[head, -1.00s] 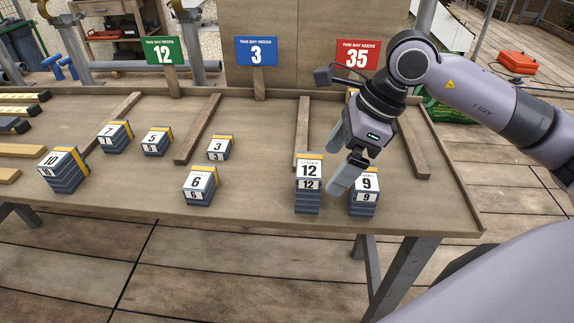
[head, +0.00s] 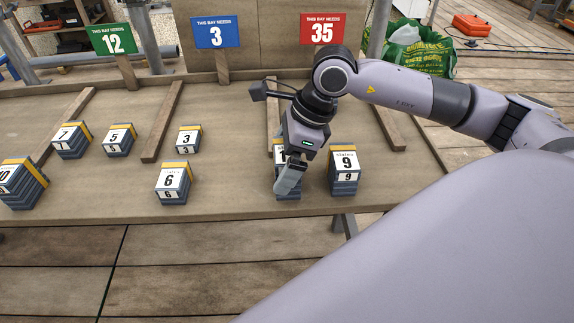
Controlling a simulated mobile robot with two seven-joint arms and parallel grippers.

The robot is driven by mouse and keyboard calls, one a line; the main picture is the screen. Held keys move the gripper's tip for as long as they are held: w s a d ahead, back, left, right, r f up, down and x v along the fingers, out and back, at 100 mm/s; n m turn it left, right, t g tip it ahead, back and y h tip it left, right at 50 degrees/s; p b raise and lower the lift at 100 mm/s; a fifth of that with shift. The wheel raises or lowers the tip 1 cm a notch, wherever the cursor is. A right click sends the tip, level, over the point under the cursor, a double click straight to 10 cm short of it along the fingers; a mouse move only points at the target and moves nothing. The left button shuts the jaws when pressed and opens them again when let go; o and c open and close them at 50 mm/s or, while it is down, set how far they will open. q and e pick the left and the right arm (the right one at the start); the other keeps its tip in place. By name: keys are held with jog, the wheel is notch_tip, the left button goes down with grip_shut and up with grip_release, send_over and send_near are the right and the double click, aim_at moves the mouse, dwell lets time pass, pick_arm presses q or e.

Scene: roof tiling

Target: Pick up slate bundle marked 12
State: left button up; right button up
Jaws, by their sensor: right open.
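The slate bundle marked 12 (head: 279,156) stands upright on the table near its front edge. It is largely hidden behind my right gripper; only part of its white label, yellow band and grey slates show. My right gripper (head: 289,182) is open, fingers pointing down, in front of or over this bundle in the picture. I cannot tell whether the fingers touch it or straddle it. The bundle marked 9 (head: 344,172) stands just to the right. My left gripper is not in view.
Bundles marked 6 (head: 173,182), 3 (head: 188,140), 5 (head: 119,139), 7 (head: 72,139) and 10 (head: 22,184) stand further left. Wooden strips lie on the table.

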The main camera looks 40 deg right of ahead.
jog(key=c, duration=1.2)
jog(key=shift+r, duration=0.15)
